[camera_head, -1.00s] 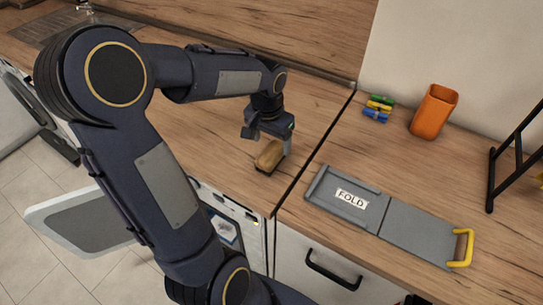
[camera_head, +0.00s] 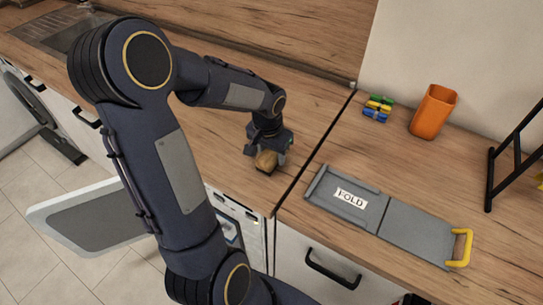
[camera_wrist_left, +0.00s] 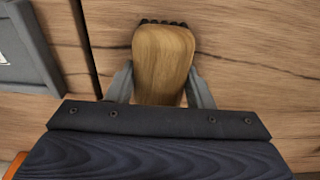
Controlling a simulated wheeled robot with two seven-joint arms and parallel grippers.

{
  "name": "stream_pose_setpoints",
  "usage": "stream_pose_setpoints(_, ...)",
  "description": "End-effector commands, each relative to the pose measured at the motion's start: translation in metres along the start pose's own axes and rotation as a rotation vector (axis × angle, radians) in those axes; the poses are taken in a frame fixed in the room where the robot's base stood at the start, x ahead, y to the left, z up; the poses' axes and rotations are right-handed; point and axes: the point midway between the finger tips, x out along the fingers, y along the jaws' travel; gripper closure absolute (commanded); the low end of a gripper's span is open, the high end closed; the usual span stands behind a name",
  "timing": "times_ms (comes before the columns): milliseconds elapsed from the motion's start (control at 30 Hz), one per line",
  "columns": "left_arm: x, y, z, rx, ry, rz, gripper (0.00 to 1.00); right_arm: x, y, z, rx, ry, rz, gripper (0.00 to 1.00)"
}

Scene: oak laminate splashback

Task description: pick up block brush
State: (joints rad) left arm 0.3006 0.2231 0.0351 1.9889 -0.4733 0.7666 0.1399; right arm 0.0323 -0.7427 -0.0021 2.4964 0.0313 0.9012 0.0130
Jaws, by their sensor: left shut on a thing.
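The block brush (camera_head: 266,161) has a light wooden body and dark bristles underneath. It is on the wooden counter near the front edge, left of the counter seam. My left gripper (camera_head: 267,155) is over it from above, with its fingers shut on the brush's sides. In the left wrist view, the brush (camera_wrist_left: 163,62) lies between the two grey fingers (camera_wrist_left: 160,85), its bristle tips showing at the far end. I cannot tell whether the bristles still touch the counter. My right gripper is not in view.
A grey folding board (camera_head: 420,237) marked FOLD with a yellow handle lies right of the seam. An orange cup (camera_head: 433,112), several coloured clips (camera_head: 377,108) and a black rack (camera_head: 517,150) stand behind it. An open appliance door (camera_head: 90,222) juts out below the counter.

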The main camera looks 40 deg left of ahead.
Motion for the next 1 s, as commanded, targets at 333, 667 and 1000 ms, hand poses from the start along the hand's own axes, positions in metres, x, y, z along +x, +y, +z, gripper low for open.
stream_pose_setpoints(333,-0.003,0.0,-0.001,0.0,0.002,-0.001,0.81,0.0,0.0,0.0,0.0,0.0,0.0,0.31)
stream_pose_setpoints(667,-0.043,0.003,0.002,0.001,0.009,-0.001,0.81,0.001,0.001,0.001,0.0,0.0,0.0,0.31)
stream_pose_setpoints(1000,-0.114,0.026,0.067,0.002,0.01,-0.001,0.81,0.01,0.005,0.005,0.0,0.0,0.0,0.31)
